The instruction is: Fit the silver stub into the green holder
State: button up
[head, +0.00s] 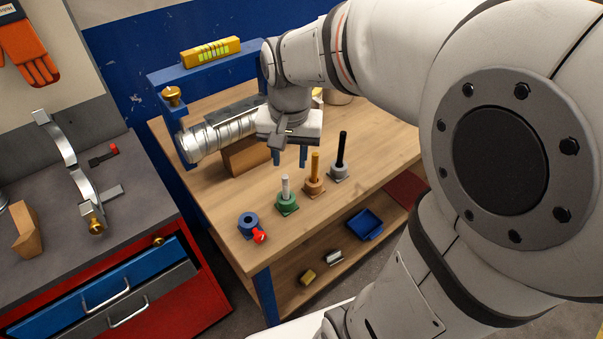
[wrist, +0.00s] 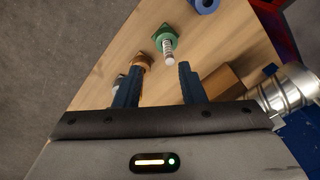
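The green holder (head: 288,204) stands on the wooden bench top, and a pale silver stub (head: 286,186) stands upright in it. In the wrist view the stub (wrist: 168,48) looks ridged with a pale end, and its foot is inside the green holder (wrist: 163,34). How deep it sits I cannot tell. My gripper (head: 296,153) is above the bench, behind the green holder and apart from it. Its two blue fingers are spread with nothing between them in the wrist view (wrist: 161,72).
A copper holder (head: 314,188) with a yellow rod and a grey holder (head: 340,173) with a black rod stand to the right. A blue holder (head: 248,223) with a red part is left. A silver duct (head: 222,132) and wooden block (head: 245,157) lie behind.

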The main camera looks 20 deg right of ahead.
jog(key=s+n+t, duration=0.2)
jog(key=s+n, duration=0.3)
jog(key=s, duration=0.5)
jog(key=shift+d, duration=0.2)
jog(key=shift+r, duration=0.1)
